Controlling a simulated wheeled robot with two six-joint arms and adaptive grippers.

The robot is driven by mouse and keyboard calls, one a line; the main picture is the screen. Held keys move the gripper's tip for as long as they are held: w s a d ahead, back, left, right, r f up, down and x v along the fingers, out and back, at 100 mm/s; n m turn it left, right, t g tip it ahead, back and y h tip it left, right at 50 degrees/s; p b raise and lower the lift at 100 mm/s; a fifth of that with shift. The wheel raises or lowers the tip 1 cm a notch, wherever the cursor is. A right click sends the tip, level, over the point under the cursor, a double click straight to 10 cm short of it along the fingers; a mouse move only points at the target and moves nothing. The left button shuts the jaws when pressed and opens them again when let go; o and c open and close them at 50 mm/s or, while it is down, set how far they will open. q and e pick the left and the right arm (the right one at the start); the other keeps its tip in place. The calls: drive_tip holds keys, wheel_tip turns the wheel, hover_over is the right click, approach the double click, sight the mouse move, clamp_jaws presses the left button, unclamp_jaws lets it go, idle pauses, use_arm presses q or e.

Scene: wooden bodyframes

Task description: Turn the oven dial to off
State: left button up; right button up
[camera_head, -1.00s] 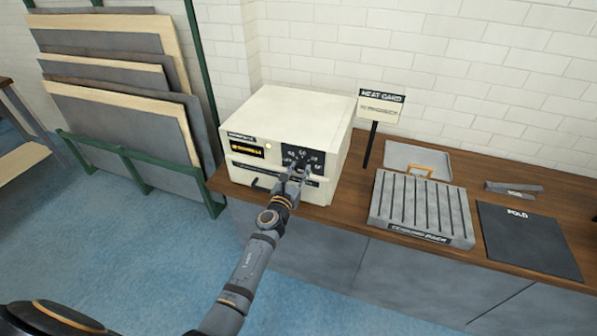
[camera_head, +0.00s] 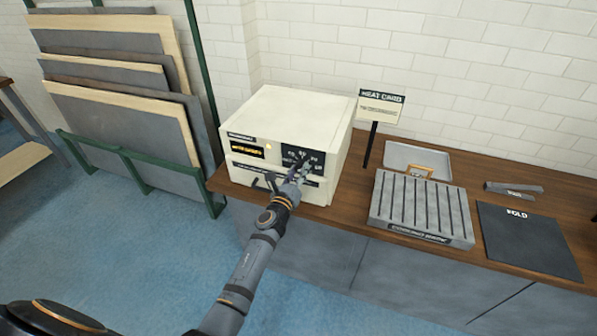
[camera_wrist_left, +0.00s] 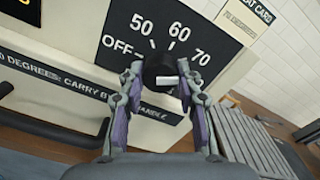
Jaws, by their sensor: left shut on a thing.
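The cream oven (camera_head: 290,118) stands on the wooden counter. Its black dial plate (camera_wrist_left: 165,40) is marked OFF, 50, 60 and 70 in the left wrist view. The round black dial (camera_wrist_left: 160,72) sits at the lower middle of the plate. A short white mark (camera_wrist_left: 168,81) on it points to the right. My left gripper (camera_head: 300,172) is at the oven front, and its fingers (camera_wrist_left: 160,88) are shut on the dial from both sides. The fingers hide part of the dial in the head view. My right gripper is not in view.
A dark bar handle (camera_wrist_left: 55,128) crosses the oven front below the dial. A heat card sign (camera_head: 380,105) stands right of the oven. A slotted cooling rack (camera_head: 422,207), a tray (camera_head: 417,158) and a dark fold mat (camera_head: 527,240) lie further right.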

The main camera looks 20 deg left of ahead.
use_arm(q)
drive_tip(key=n, duration=0.3)
drive_tip(key=shift+n, duration=0.4)
drive_tip(key=n, duration=0.5)
drive_tip(key=shift+n, duration=0.3)
drive_tip(key=n, duration=0.4)
drive_tip(key=shift+p, duration=0.4)
drive_tip(key=n, duration=0.4)
drive_tip(key=n+p, duration=0.1)
drive_tip(key=n, duration=0.2)
drive_tip(key=shift+n, duration=0.3)
drive_tip(key=n+p, duration=0.1)
drive_tip(key=n, duration=0.1)
drive_tip(key=shift+n, duration=0.4)
drive_tip(key=n+p, duration=0.1)
drive_tip(key=n, duration=0.2)
drive_tip(key=shift+p, duration=0.4)
drive_tip(key=shift+n+p, duration=0.6)
drive_tip(key=shift+n, duration=1)
drive_tip(key=shift+f, duration=0.1)
